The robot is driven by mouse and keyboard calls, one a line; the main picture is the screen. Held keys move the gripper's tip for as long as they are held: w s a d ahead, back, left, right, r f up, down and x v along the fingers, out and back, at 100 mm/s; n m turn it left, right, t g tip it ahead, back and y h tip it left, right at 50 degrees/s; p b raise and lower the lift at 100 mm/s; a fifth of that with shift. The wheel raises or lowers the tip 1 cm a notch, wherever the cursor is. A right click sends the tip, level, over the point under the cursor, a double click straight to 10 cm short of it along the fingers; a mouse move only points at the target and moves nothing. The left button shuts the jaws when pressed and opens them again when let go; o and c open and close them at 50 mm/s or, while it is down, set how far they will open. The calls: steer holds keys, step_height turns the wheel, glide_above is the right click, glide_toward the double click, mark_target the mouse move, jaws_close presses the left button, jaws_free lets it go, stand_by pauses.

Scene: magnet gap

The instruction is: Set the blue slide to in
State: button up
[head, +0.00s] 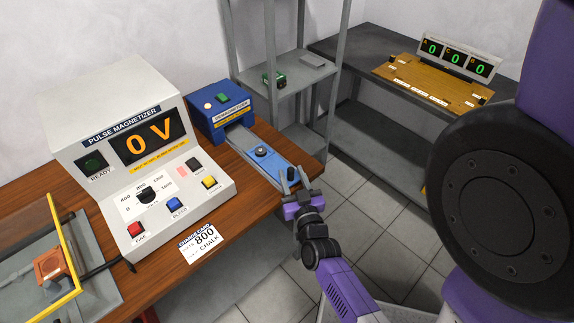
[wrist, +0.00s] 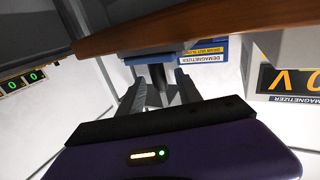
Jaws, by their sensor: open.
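The blue slide (head: 270,164) lies on a grey rail, drawn out from the blue demagnetizer box (head: 219,112) toward the table's right edge. In the wrist view the dark knob (wrist: 158,75) shows between the open fingers (wrist: 161,88), below the slide's blue edge (wrist: 150,55). I cannot tell whether either finger touches it.
The pulse magnetizer (head: 135,150) reads 0 V on the wooden table, left of the demagnetizer. A charge card (head: 200,243) lies in front of it. A grey shelf (head: 285,75) stands behind the slide. Open floor (head: 385,215) lies right of the table.

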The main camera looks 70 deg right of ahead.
mark_target(288, 164)
steer(key=shift+x, duration=2.3)
jaws_close()
